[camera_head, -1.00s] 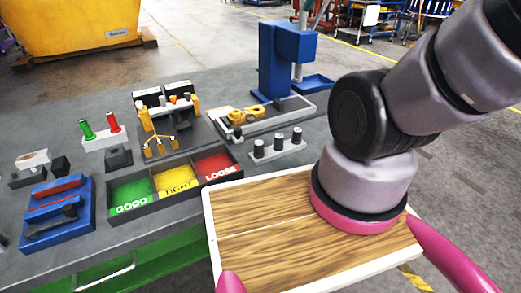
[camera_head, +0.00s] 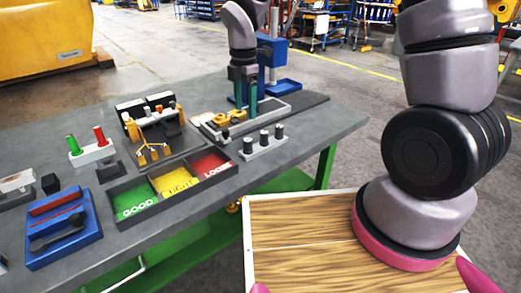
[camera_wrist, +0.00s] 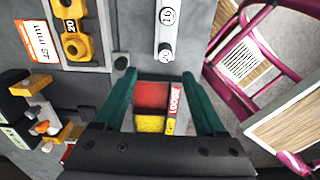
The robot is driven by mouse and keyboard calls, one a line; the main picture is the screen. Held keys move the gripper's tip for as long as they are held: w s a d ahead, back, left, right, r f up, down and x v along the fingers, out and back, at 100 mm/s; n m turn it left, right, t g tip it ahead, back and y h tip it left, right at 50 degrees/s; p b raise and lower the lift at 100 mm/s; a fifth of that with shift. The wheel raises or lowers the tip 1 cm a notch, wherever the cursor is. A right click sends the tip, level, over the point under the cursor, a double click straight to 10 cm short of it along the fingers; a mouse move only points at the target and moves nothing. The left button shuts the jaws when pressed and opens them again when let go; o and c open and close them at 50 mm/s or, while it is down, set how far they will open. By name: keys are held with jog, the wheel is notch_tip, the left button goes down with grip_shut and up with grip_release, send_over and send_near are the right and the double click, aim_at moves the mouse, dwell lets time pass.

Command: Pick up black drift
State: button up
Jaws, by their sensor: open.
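A small black upright peg (camera_head: 226,134) stands near the front edge of the grey tray with the yellow part; I cannot be sure that it is the black drift. In the wrist view a dark round top (camera_wrist: 122,62), probably the same peg, lies beside my left fingertip. My gripper (camera_head: 245,110) points down over this tray, its teal fingers apart. In the wrist view the space between my fingertips (camera_wrist: 159,76) holds nothing; the sorting bins show beyond it. A black wrench-like tool (camera_head: 62,237) lies in the blue tray at the left.
A grey block (camera_head: 262,151) with three dark pins stands close to my gripper. The sorting bins (camera_head: 170,188) read GOOD, LIGHT and LOOSE. A blue press (camera_head: 272,60) stands behind. A yellow rack (camera_head: 150,133), a red and a green handle (camera_head: 99,135) are farther left.

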send_over(248, 140)
jog(key=f, duration=0.4)
jog(key=w+f, duration=0.1)
jog(key=shift+a+f, duration=0.15)
jog(key=shift+f, duration=0.25)
jog(key=f, duration=0.5)
jog(key=shift+s+f, duration=0.3)
jog(key=shift+s, duration=0.1)
grip_shut()
